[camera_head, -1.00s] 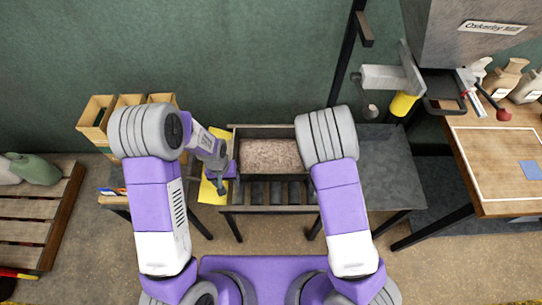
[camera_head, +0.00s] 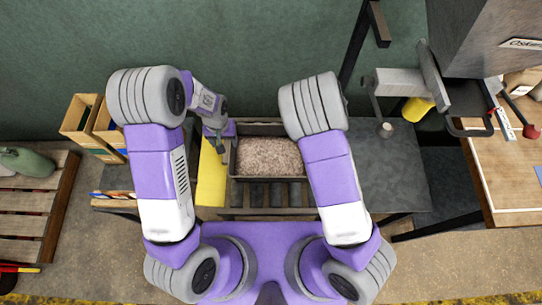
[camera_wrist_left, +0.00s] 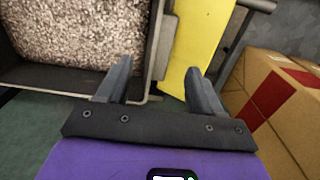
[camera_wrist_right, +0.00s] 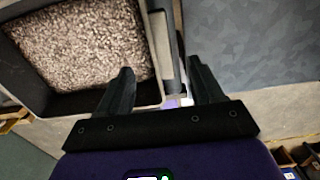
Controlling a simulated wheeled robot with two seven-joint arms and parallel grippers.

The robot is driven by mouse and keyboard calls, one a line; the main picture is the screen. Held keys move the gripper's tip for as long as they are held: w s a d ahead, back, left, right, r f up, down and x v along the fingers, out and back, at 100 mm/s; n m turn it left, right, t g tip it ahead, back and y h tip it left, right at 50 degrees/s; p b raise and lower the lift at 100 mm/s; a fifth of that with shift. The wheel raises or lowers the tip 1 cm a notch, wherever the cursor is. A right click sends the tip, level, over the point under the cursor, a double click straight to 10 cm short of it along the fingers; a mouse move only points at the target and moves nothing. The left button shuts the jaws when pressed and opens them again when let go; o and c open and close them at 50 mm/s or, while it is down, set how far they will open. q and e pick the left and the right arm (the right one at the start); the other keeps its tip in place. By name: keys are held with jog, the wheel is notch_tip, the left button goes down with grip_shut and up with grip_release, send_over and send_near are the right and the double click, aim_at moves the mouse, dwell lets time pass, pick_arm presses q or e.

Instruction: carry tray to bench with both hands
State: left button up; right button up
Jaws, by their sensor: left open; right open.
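The tray (camera_head: 234,160) is a dark box filled with speckled brownish grain (camera_head: 270,157), and it sits on a dark metal stand in the head view. My left gripper (camera_head: 216,143) is at the tray's left side. In the left wrist view its open fingers (camera_wrist_left: 156,84) are at the tray's side wall (camera_wrist_left: 158,50), one finger on each side of it. My right gripper is hidden behind its arm in the head view. In the right wrist view its open fingers (camera_wrist_right: 158,92) are at the tray's other side wall (camera_wrist_right: 160,45). Neither gripper is closed on the wall.
A grey metal bench top (camera_head: 385,170) adjoins the stand on the right and is mostly clear. A yellow panel (camera_head: 210,180) lies left of the tray. Cardboard boxes (camera_wrist_left: 280,100) are near my left gripper. A mill (camera_head: 480,40) overhangs at right, by a wooden table (camera_head: 505,170).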

aim_at(228, 149)
pick_arm(q)
jog(key=shift+f, duration=3.6)
pick_arm(e)
jog(key=shift+f, duration=3.6)
pick_arm(q)
jog(key=shift+c, duration=0.5)
pick_arm(e)
jog(key=shift+c, duration=0.5)
pick_arm(q)
grip_shut()
pick_arm(e)
grip_shut()
pick_arm(q)
jog(key=shift+w+d, duration=0.15)
jog(key=shift+d, duration=0.05)
pick_arm(e)
jog(key=shift+w+a, duration=0.1)
jog(key=shift+a, duration=0.1)
